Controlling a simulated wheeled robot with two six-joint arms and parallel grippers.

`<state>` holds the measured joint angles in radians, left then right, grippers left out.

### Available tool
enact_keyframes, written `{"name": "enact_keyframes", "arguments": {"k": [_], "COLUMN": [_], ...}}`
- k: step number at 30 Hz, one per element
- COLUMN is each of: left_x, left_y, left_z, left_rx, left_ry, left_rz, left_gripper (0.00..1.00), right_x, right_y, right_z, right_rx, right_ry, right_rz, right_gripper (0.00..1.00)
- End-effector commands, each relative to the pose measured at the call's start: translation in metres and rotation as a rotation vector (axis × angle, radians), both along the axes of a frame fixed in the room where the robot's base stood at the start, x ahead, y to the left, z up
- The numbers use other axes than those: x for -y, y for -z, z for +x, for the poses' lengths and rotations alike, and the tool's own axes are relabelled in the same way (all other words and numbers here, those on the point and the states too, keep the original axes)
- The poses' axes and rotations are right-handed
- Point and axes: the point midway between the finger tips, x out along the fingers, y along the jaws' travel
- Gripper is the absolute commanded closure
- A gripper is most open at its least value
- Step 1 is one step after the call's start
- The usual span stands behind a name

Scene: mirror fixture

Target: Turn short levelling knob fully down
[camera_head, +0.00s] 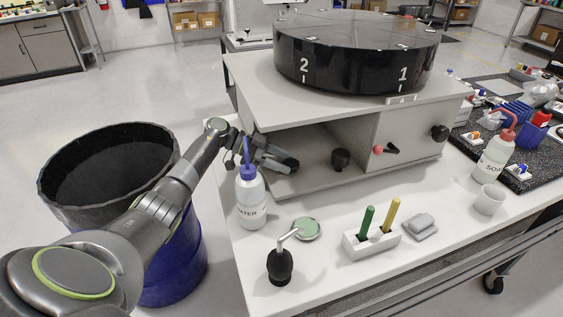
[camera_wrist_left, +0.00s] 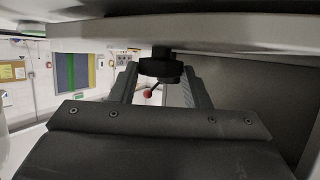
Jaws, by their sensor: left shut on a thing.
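My left gripper (camera_head: 282,162) reaches in under the left overhang of the grey fixture's top plate (camera_head: 255,88). In the left wrist view, my left gripper (camera_wrist_left: 160,80) has its two fingers on either side of a short black knob (camera_wrist_left: 160,68) that hangs from the plate's underside, and it is shut on it. The fingers hide parts of the knob's sides. I cannot make out this held knob in the head view. Another black knob (camera_head: 340,158) shows at the fixture's open bay, apart from the gripper. My right gripper is not in view.
A WATER bottle (camera_head: 251,205) stands close beside my left arm. A red-balled lever (camera_head: 378,150) and a side knob (camera_head: 440,132) sit on the fixture. A black drum (camera_head: 355,55) lies on top. A dark bin (camera_head: 75,205) stands at left.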

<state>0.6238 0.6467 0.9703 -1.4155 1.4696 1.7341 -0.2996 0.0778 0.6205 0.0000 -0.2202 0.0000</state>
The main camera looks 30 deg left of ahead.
Motion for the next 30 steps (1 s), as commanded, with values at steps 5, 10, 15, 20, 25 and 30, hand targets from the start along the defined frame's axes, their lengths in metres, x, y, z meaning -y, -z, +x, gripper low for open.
{"name": "enact_keyframes", "arguments": {"k": [5, 10, 15, 20, 25, 30], "left_x": [0.0, 0.0, -0.002, -0.019, -0.053, -0.09], "left_y": [0.001, 0.0, 0.0, -0.006, -0.019, -0.035], "left_z": [0.0, 0.0, -0.001, -0.006, -0.019, -0.032], "left_rx": [-0.001, -0.001, 0.0, -0.001, 0.0, -0.002], "left_ry": [0.0, -0.001, -0.002, -0.003, -0.005, -0.005], "left_rz": [0.001, 0.0, 0.001, 0.003, 0.005, 0.005], "left_gripper": [0.38, 0.36, 0.36, 0.36, 0.36, 0.36], "right_x": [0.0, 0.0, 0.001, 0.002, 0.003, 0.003], "right_y": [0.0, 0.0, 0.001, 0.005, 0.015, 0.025], "right_z": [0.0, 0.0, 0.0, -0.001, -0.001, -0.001], "right_rx": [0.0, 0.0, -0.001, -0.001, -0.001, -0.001], "right_ry": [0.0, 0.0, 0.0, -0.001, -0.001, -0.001], "right_rz": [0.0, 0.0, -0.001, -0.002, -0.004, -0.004], "right_gripper": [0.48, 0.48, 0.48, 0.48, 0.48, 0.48]}}
